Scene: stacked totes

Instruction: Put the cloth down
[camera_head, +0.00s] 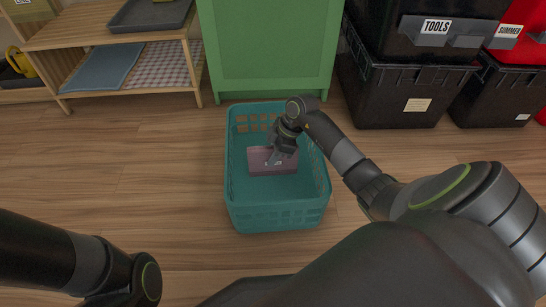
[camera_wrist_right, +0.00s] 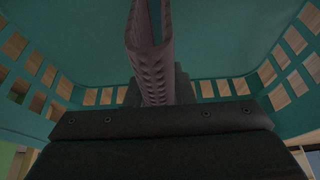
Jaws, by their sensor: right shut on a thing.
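The mauve folded cloth (camera_head: 262,168) is inside the teal basket (camera_head: 278,218) on the floor, with a small pale tag on it. My right gripper (camera_head: 277,156) reaches down into the basket and is shut on the cloth. In the right wrist view, the cloth (camera_wrist_right: 152,62) stands out between the dark fingers (camera_wrist_right: 158,92) as a folded strip with its ends parted. The basket's slotted walls (camera_wrist_right: 288,62) surround it there. I cannot tell whether the cloth touches the basket floor. My left arm shows at the lower left, but its gripper is out of frame.
A green cabinet (camera_head: 270,50) stands behind the basket. A wooden shelf (camera_head: 60,38) with a blue cloth (camera_head: 103,67) and a checked cloth (camera_head: 160,64) is at left. Black totes (camera_head: 395,95) are stacked at right. The wooden floor left of the basket is clear.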

